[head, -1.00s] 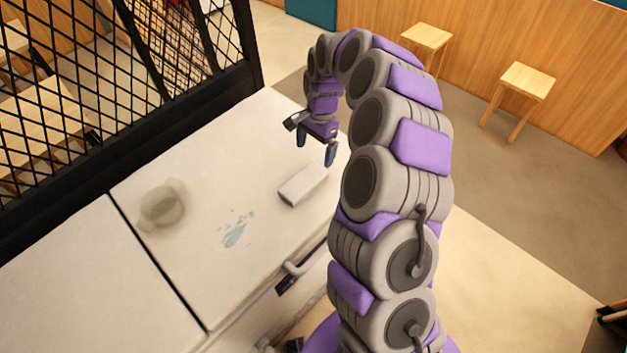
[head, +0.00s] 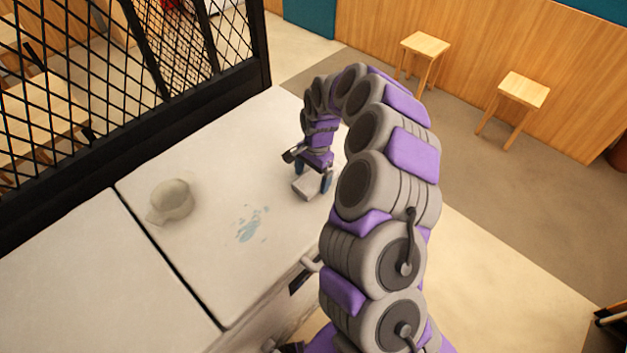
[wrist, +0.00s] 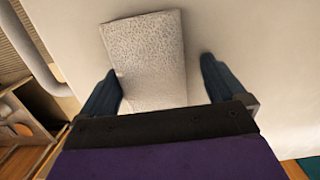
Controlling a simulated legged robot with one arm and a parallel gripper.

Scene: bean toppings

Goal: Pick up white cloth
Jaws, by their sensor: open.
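The white cloth (head: 307,187) is a flat, folded rectangle on the white counter top (head: 215,265), near its right edge. In the wrist view the cloth (wrist: 148,55) shows a speckled, textured surface and lies between the two dark blue fingers. My gripper (head: 312,180) points down over the cloth with one finger on each side of it. In the wrist view the gripper (wrist: 158,85) is open, with a gap between the right finger and the cloth. The left finger is close to the cloth's edge; I cannot tell if it touches.
A pale cup-like vessel (head: 172,200) stands left on the counter. A bluish spill (head: 252,224) lies in the middle. A black mesh screen (head: 185,70) borders the far left side. Wooden stools (head: 425,50) stand on the floor beyond.

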